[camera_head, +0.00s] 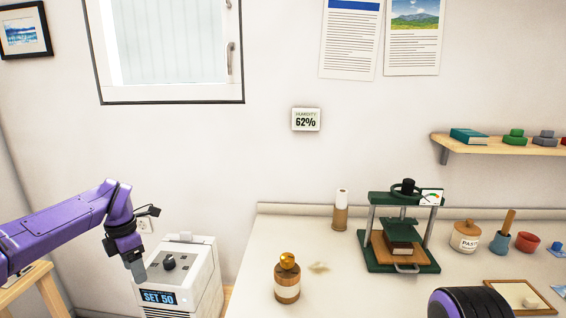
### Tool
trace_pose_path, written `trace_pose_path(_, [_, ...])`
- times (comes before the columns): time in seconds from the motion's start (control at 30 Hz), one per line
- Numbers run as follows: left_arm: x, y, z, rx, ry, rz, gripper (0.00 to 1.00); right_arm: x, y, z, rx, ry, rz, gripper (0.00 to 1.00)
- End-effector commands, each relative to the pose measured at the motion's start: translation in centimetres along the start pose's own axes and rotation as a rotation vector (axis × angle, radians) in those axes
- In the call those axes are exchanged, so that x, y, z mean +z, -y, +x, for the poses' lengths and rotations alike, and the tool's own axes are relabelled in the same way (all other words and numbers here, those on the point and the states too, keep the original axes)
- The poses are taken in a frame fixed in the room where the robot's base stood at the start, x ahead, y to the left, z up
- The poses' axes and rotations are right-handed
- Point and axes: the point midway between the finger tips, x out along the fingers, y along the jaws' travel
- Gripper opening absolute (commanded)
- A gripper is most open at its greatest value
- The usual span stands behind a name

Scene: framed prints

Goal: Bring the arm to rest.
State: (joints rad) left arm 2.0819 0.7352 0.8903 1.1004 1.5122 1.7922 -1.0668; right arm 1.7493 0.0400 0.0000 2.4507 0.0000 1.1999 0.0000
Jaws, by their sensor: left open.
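My left arm (65,230) is purple and reaches in from the left edge. Its gripper (137,272) hangs down from a black wrist, open, with nothing seen between its fingers. In the picture it overlaps the left side of a white box unit (205,280) with a black knob (169,262) and a display reading SET 50. I cannot tell whether it touches the box. A purple and black rounded part, probably of my right arm (470,303), shows at the bottom edge; its gripper is out of view.
The white table (330,290) holds a brown bottle (287,282), a green press (400,262), a paste jar (465,238), small pots and a wooden frame (522,297). A wooden stand (48,290) is at lower left. A shelf (500,146) juts from the right wall.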

Motion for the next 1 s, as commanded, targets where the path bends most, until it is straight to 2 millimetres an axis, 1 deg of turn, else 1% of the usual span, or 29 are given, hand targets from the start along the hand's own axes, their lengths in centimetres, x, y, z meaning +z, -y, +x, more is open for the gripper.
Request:
trace_pose_path(0.13, [0.0,-1.1,0.1,0.082,-0.01,-0.072,0.65,-0.1,0.0,0.0,-0.001,-0.001,0.0,0.43])
trace_pose_path(0.27, [-0.2,-1.8,1.5,0.203,-0.063,-0.087,0.65,-0.1,0.1,0.0,-0.001,-0.002,0.001,0.43])
trace_pose_path(0.37, [-0.2,-1.8,3.2,0.323,-0.124,-0.058,0.65,-0.1,0.1,0.0,-0.001,-0.002,0.001,0.43])
trace_pose_path(0.47, [0.1,-1.1,6.0,0.469,-0.2,0.028,0.65,-0.1,0.0,0.0,-0.001,-0.001,0.0,0.43])
trace_pose_path(0.57, [0.5,0.6,9.5,0.615,-0.264,0.171,0.65,-0.1,0.0,0.0,-0.001,-0.001,0.0,0.43])
trace_pose_path(0.6, [0.7,1.6,11.1,0.669,-0.285,0.248,0.65,-0.1,0.0,0.0,-0.001,-0.001,0.0,0.43])
trace_pose_path(0.67, [0.7,3.4,13.8,0.736,-0.307,0.374,0.65,-0.1,0.0,0.0,-0.001,-0.001,0.0,0.43])
trace_pose_path(0.7, [0.6,4.8,15.6,0.772,-0.316,0.47,0.65,-0.1,0.0,0.0,-0.001,-0.001,0.0,0.43])
trace_pose_path(0.77, [0.0,7.5,18.6,0.808,-0.321,0.628,0.65,-0.1,0.0,0.0,-0.001,-0.001,0.0,0.43])
trace_pose_path(0.8, [-0.8,9.7,20.8,0.817,-0.32,0.746,0.65,-0.1,0.0,0.0,-0.001,-0.001,0.0,0.43])
trace_pose_path(0.87, [-2.6,13.3,24.0,0.804,-0.31,0.933,0.65,-0.1,0.0,0.0,-0.001,-0.001,0.0,0.43])
trace_pose_path(0.9, [-4.2,15.8,26.0,0.779,-0.301,1.053,0.65,-0.1,0.0,0.0,-0.001,-0.001,0.0,0.43])
trace_pose_path(0.97, [-7.3,19.5,28.4,0.719,-0.289,1.225,0.65,-0.1,0.0,0.0,-0.001,-0.001,0.0,0.43])
trace_pose_path(1.0, [-9.6,21.9,29.7,0.667,-0.281,1.333,0.65,-0.1,0.0,0.0,-0.001,-0.001,0.0,0.43])
